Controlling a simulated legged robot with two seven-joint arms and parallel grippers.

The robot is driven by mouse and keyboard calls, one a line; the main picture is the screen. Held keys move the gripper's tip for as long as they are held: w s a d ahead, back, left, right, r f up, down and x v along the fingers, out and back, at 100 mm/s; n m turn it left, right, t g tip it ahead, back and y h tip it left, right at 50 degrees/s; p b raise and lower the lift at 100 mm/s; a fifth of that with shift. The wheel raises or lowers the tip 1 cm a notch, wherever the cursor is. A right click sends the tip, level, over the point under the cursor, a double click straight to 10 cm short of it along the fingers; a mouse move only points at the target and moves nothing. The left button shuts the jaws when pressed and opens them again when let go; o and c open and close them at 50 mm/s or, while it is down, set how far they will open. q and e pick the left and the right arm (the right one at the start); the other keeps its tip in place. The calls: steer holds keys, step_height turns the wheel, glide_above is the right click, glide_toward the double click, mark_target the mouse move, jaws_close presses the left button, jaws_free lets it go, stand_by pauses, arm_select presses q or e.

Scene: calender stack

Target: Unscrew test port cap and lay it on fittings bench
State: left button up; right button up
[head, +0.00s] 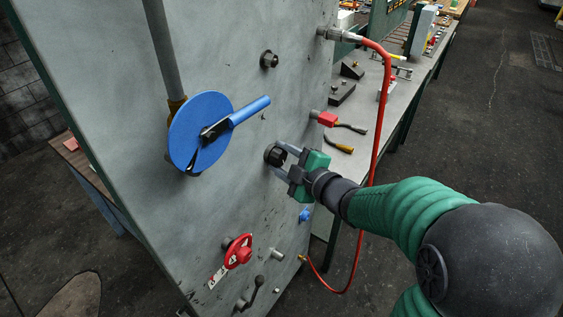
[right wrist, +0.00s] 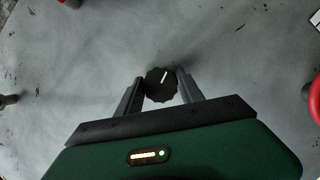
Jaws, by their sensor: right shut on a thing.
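A black ribbed round cap (head: 274,155) with a white line on its face is at the grey panel (head: 100,60). My right gripper (head: 284,160) reaches in from the right and is shut on this cap. In the right wrist view, the cap (right wrist: 160,84) sits between the two fingertips (right wrist: 160,88). The fingers hide its sides, and I cannot tell whether it is still seated on the panel. The grey bench (head: 345,115) stands behind the panel at the right. My left gripper is not in view.
A blue disc with a lever (head: 200,135), a red knob (head: 238,250) and a second black fitting (head: 269,59) are on the panel. A red hose (head: 381,110) hangs in a loop beside my right arm. Pliers (head: 340,144) and dark blocks (head: 341,92) lie on the bench.

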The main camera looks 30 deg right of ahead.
steer(key=shift+r+n+b, duration=0.2)
steer(key=shift+n+b, duration=0.1)
steer(key=shift+b, duration=0.45)
steer(key=shift+r, duration=0.1)
steer(key=shift+d, duration=0.1)
steer(key=shift+s+d, duration=0.1)
